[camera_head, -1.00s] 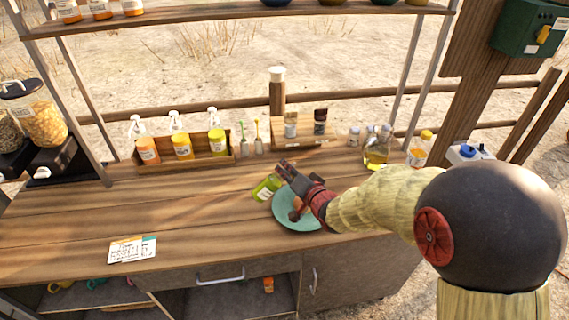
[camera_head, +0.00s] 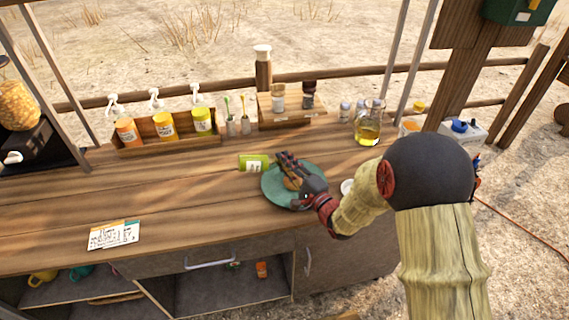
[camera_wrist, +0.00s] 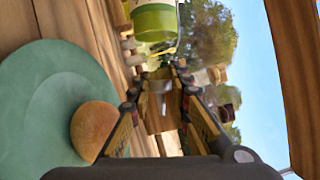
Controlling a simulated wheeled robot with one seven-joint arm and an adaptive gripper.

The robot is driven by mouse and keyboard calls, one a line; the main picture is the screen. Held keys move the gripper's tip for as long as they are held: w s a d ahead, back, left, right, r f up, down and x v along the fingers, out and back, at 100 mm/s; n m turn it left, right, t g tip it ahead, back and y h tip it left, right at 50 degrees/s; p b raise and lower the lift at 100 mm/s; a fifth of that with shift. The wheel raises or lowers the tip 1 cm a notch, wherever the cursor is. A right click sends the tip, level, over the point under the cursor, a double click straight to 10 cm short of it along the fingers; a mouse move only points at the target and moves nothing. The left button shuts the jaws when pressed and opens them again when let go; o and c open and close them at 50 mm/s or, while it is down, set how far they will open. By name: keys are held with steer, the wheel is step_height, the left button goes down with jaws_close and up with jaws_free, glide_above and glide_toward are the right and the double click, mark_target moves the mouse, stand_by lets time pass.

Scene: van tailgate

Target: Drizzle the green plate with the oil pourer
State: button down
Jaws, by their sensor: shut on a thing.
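The green plate (camera_head: 271,194) lies on the counter near the front right, with a round brown bun (camera_head: 293,182) on it. My gripper (camera_head: 282,161) is above the plate's far side. It is shut on a green bottle with a pale label (camera_head: 252,163), which is nearly level and points left, by the plate's far left edge. In the wrist view the bottle (camera_wrist: 154,22) is beyond the fingertips (camera_wrist: 180,72); the grip point is not clear. The plate (camera_wrist: 30,115) and bun (camera_wrist: 92,127) are at left there. A glass pourer with yellow oil (camera_head: 368,130) stands at back right.
A wooden tray (camera_head: 178,145) with several pump bottles stands at back left. A low wooden stand (camera_head: 292,117) with small jars is behind the plate. Printed cards (camera_head: 114,234) lie at front left. The counter's left middle is clear.

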steer(key=shift+s+a, duration=0.1)
steer(key=shift+a, duration=0.3)
stand_by(0.4)
steer(key=shift+s+d, duration=0.25)
steer(key=shift+d, duration=0.3)
steer(key=shift+w+d, duration=0.25)
steer(key=shift+w, duration=0.2)
steer(key=shift+s+a, duration=0.1)
steer(key=shift+a, duration=0.3)
stand_by(0.5)
